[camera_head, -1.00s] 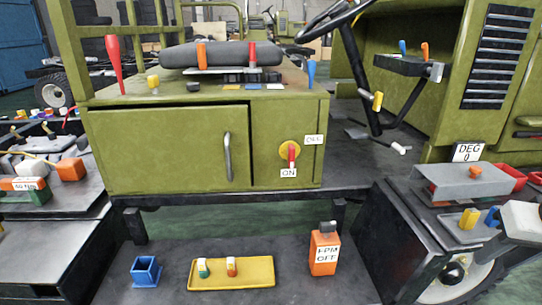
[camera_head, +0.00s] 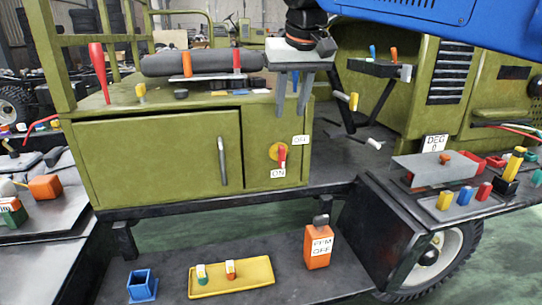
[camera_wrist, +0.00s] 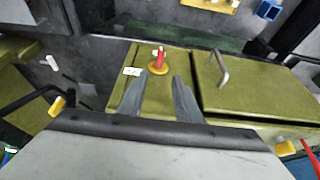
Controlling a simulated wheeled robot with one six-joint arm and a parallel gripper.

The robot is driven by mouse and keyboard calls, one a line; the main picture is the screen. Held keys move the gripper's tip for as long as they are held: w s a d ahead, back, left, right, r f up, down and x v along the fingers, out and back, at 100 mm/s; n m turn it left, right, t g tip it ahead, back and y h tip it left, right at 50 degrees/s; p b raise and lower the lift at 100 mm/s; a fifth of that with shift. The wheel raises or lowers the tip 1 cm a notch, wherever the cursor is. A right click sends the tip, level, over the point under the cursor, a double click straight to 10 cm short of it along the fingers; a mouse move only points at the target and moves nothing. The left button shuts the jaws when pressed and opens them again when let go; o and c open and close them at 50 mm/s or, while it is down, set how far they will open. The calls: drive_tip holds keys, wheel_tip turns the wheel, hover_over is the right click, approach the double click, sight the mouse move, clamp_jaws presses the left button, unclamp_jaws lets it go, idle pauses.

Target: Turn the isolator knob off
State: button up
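The isolator knob is a red handle on a yellow disc (camera_head: 272,152) on the front of the olive cabinet, at its right side. The handle (camera_head: 282,156) points down towards the ON label (camera_head: 278,173); another label (camera_head: 300,139), reading OFF, is above and to the right. My gripper (camera_head: 291,114) points down in front of the cabinet's upper right, above the knob in the picture. Its two grey fingers are apart with nothing between them. In the wrist view, the red handle (camera_wrist: 160,58) and yellow disc (camera_wrist: 157,69) appear between and just beyond the fingertips, apart from them.
A cabinet door with a metal handle (camera_head: 222,160) is left of the knob. Levers and a dark cushion (camera_head: 203,62) are on the cabinet top. A cluttered bench (camera_head: 480,207) is at right.

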sight(283, 148)
drive_tip(key=x, duration=1.7)
drive_tip(key=shift+w, duration=0.15)
clamp_jaws()
